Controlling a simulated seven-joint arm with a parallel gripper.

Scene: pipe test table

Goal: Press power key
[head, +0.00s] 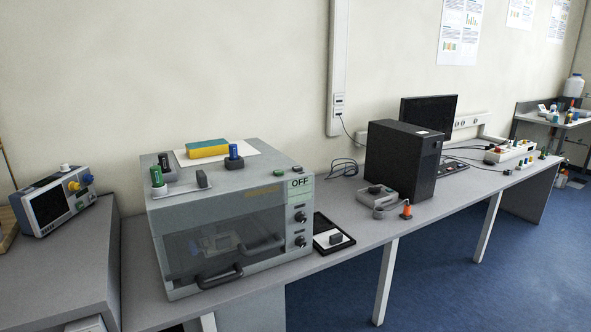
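A grey test box (240,182) with a clear front window stands on the bench at centre left. A pale green panel (300,187) at its upper right front reads "OFF". Below it are two dark round controls, an upper one (300,217) and a lower one (300,241). I cannot tell which part is the power key. The window has dark handles (220,277), and the pipe parts behind it are dim. My gripper is not in view.
A black tray (330,237) lies right of the box. A black computer tower (400,165) stands further right. An instrument (52,200) sits at left.

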